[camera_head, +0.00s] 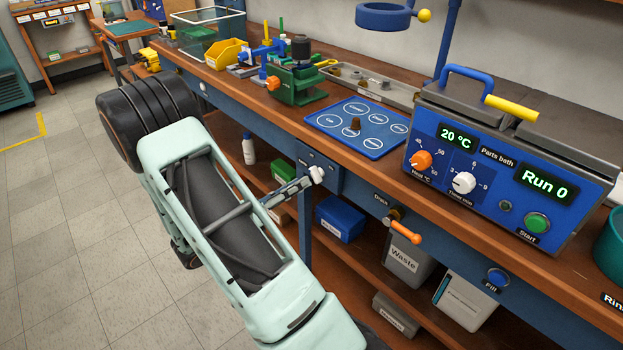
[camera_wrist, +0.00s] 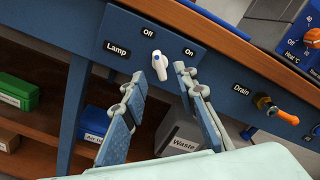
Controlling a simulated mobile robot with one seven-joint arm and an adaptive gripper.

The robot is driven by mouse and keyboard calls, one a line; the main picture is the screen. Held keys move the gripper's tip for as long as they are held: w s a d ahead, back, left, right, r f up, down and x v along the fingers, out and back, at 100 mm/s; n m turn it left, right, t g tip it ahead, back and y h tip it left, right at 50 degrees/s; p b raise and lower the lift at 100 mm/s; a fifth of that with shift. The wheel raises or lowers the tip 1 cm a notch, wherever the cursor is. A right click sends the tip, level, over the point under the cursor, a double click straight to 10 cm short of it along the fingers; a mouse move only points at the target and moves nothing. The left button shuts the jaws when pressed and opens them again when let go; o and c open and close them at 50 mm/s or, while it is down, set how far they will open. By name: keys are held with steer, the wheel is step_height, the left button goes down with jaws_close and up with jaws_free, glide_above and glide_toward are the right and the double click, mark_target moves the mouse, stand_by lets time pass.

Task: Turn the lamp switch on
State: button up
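In the head view the switch (camera_head: 317,174) shows at the tip of my gripper (camera_head: 292,189). In the wrist view my gripper (camera_wrist: 170,69) has its two fingers apart with nothing between them.
An orange drain handle (camera_head: 405,232) sticks out to the right of the lamp panel. The bench edge (camera_head: 350,170) runs above the switch. The parts bath (camera_head: 490,180) stands on the bench. A blue bin (camera_head: 340,219) and waste bin (camera_head: 407,260) sit on the shelf below.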

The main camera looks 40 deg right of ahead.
mark_target(313, 177)
steer(key=d, duration=0.5)
steer(key=shift+w+d+b, duration=0.1)
steer(key=shift+w+b, duration=0.1)
steer(key=shift+b, duration=0.1)
jaws_close()
